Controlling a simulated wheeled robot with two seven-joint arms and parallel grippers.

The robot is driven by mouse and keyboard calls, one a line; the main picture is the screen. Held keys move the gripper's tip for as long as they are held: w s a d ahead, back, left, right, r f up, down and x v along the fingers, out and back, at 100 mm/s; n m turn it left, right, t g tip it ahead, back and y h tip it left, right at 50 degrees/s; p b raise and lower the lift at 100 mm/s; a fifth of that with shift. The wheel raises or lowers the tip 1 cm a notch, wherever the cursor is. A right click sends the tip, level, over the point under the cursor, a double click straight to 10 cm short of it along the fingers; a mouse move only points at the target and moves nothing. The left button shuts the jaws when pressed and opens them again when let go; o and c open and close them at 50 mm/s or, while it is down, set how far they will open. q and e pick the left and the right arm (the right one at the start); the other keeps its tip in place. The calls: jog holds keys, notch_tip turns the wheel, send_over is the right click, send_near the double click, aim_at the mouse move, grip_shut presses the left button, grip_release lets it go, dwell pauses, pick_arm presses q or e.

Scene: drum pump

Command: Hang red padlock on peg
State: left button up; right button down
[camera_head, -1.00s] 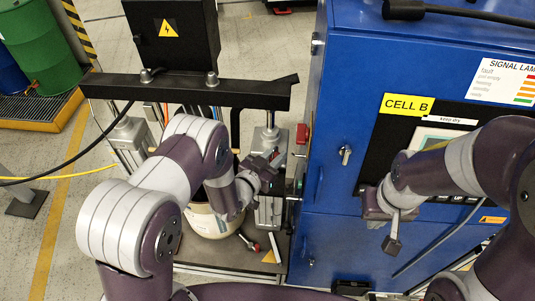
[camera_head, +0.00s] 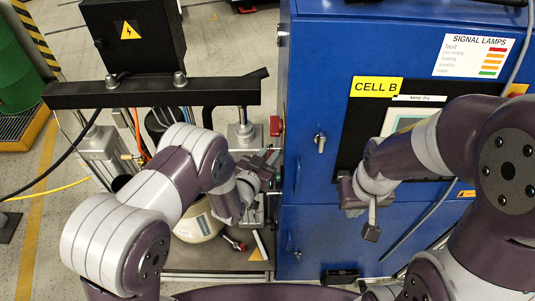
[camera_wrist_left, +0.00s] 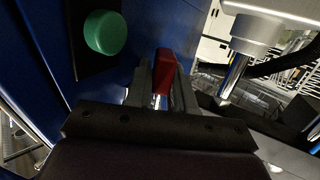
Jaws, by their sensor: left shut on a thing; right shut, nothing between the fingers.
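My left gripper (camera_head: 270,164) is beside the left side of the blue cabinet (camera_head: 310,190). In the left wrist view, its fingers (camera_wrist_left: 164,88) are shut on a red piece, which I take for the red padlock (camera_wrist_left: 166,68). In the head view, the gripper hides most of what it holds. A separate red part (camera_head: 276,125) shows at the cabinet's left edge, just beyond the gripper; I cannot tell what it is. I cannot make out the peg in either view. My right gripper (camera_head: 371,233) is shut and empty, in front of the cabinet.
A green round button (camera_wrist_left: 105,32) is on the cabinet side, close to the left gripper. A black beam (camera_head: 150,93) with a dark electrical box (camera_head: 130,35) stands left of the cabinet. A pale bucket (camera_head: 198,224) sits below my left arm. A silver handle (camera_head: 320,142) is on the cabinet front.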

pick_arm(q)
jog(key=shift+s+f, duration=0.1)
jog(key=shift+f, duration=0.05)
jog(key=o, duration=0.9)
jog(key=shift+a, duration=0.15)
jog(key=shift+f, duration=0.1)
jog(key=p+v, duration=0.3)
jog(key=v, duration=0.6)
jog(key=shift+s+r, duration=0.3)
jog(key=shift+s, duration=0.1)
